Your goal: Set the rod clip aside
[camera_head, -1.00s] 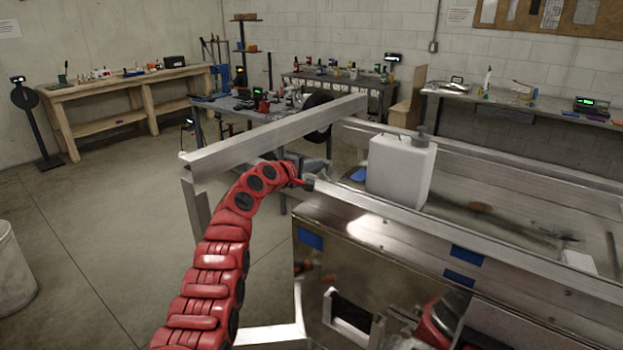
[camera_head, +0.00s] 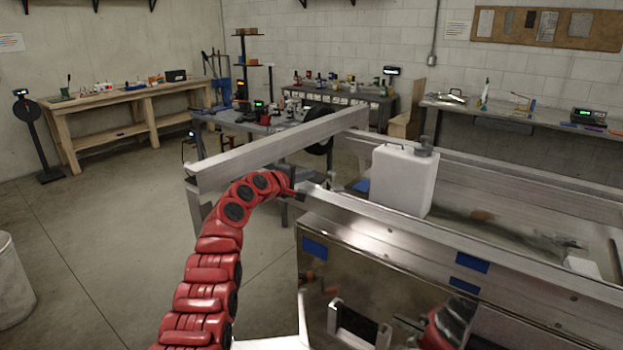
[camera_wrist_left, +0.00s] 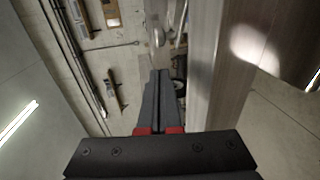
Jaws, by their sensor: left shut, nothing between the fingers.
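My left red arm reaches up to the near rail of the aluminium trailer (camera_head: 420,228). Its gripper (camera_head: 302,188) is small and dark at the rail's left end. In the left wrist view the two dark fingers (camera_wrist_left: 160,88) lie together, shut with nothing between them, beside a long metal beam (camera_wrist_left: 214,75). I cannot make out the rod clip in either view. My right gripper does not show.
A white jug (camera_head: 403,182) stands in the trailer behind the near rail. A long aluminium beam (camera_head: 270,146) runs behind my left gripper. Benches with tools line the walls. The floor (camera_head: 110,230) at the left is clear, with a pale bin (camera_head: 12,285) at the edge.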

